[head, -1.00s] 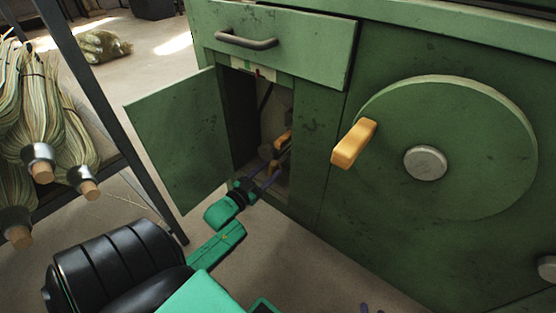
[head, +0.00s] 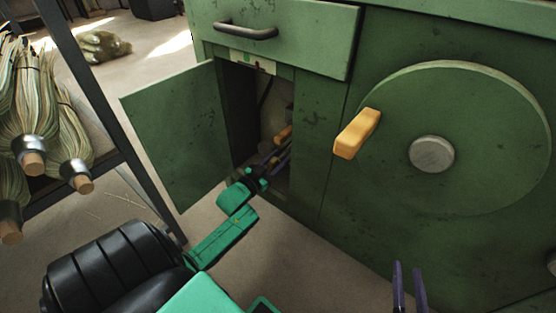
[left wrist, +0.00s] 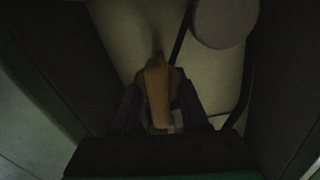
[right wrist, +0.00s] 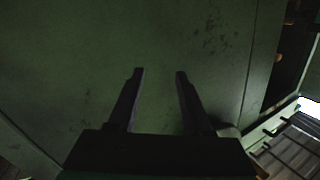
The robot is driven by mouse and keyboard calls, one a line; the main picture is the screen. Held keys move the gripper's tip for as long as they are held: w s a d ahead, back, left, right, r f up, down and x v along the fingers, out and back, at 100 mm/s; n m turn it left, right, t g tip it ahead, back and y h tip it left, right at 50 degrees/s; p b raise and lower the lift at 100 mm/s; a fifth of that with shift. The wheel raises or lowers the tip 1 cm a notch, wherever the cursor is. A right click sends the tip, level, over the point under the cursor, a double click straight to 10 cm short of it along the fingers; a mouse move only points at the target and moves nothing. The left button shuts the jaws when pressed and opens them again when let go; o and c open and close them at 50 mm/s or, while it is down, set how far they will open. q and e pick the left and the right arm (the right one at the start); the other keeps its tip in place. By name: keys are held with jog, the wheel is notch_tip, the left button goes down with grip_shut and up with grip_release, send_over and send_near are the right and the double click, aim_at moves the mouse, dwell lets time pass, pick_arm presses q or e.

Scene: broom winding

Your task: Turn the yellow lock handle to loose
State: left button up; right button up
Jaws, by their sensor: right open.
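The yellow lock handle (head: 283,134) shows inside the open cabinet compartment, partly hidden by my left gripper. My left gripper (head: 279,157) reaches into the compartment. In the left wrist view the handle (left wrist: 157,88) lies between the fingers of my left gripper (left wrist: 158,92), one on each side. The fingers look spread, and I see no clear contact in the dark picture. My right gripper (head: 409,285) is open and empty low at the front of the cabinet. It also shows in the right wrist view (right wrist: 160,72), facing the green panel.
The green door (head: 178,135) stands open left of the compartment. A drawer (head: 280,35) is above it. A large green wheel (head: 480,120) with an orange crank knob (head: 357,133) is at the right. A rack with broom heads (head: 40,125) stands at the left.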

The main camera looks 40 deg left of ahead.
pick_arm(q)
grip_shut()
